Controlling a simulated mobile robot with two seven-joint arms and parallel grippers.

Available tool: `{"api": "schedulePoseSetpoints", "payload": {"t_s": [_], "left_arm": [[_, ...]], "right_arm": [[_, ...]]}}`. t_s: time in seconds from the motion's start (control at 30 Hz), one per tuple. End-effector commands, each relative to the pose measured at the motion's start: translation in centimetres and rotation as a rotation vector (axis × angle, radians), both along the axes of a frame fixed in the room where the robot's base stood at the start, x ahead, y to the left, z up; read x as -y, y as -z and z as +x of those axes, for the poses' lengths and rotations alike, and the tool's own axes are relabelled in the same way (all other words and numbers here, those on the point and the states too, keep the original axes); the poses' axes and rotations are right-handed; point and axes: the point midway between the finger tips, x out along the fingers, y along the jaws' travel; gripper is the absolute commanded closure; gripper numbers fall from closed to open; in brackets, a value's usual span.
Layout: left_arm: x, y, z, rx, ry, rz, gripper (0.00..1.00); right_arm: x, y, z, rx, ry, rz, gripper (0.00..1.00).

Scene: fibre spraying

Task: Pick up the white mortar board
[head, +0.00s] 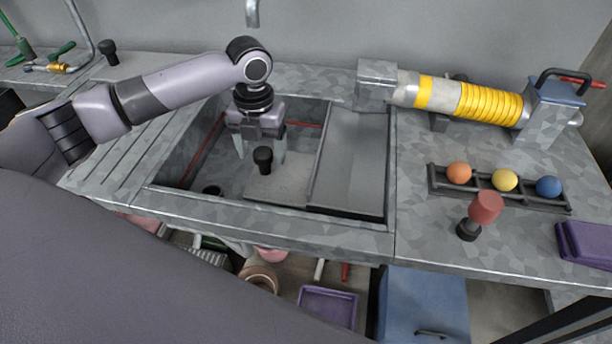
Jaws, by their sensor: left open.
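The white mortar board (285,187) looks like a pale flat plate lying inside the sink-like recess in the counter. A black knob (263,158) stands up at its upper left and looks like its handle. My left gripper (260,157) points down into the recess, open, with one finger on each side of the knob in this view. I cannot tell whether the fingers touch it or how deep they reach. The gripper hides the area behind the knob. My right gripper is not in view.
The recess rim (290,224) and a grey sloped panel (348,160) bound the board. To the right are a yellow-ribbed cylinder (490,103), a rack (520,192) with coloured balls, a red-topped knob (485,208) and a purple block (585,245). Shelves below hold several items.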

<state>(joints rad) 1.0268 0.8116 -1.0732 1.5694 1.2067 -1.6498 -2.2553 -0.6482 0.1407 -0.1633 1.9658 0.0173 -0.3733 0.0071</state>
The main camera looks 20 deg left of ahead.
Motion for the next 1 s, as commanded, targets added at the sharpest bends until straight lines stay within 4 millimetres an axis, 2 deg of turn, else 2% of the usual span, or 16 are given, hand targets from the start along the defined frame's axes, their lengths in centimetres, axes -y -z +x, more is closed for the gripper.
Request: {"api": "schedulePoseSetpoints", "payload": {"t_s": [0.1,0.23,0.53,0.57,0.7,0.77,1.0], "left_arm": [[-0.2,2.0,0.3,-0.001,0.0,0.002,0.27],[-0.2,3.6,0.3,-0.002,0.0,0.001,0.27],[-0.2,4.1,0.3,0.002,0.001,0.001,0.27],[-0.2,4.1,0.3,0.002,0.001,0.001,0.33],[-0.2,4.1,0.3,0.002,0.001,0.001,0.79],[-0.2,4.1,0.3,0.002,0.0,0.001,0.99],[-0.2,3.9,0.4,0.004,0.0,0.0,0.99]], "right_arm": [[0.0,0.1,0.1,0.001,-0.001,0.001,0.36],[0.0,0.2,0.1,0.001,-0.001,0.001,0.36],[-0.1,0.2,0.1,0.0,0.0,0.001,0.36],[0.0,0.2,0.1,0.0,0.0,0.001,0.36],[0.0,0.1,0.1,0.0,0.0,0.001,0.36],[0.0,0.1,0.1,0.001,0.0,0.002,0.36],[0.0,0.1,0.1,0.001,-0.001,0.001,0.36]]}}
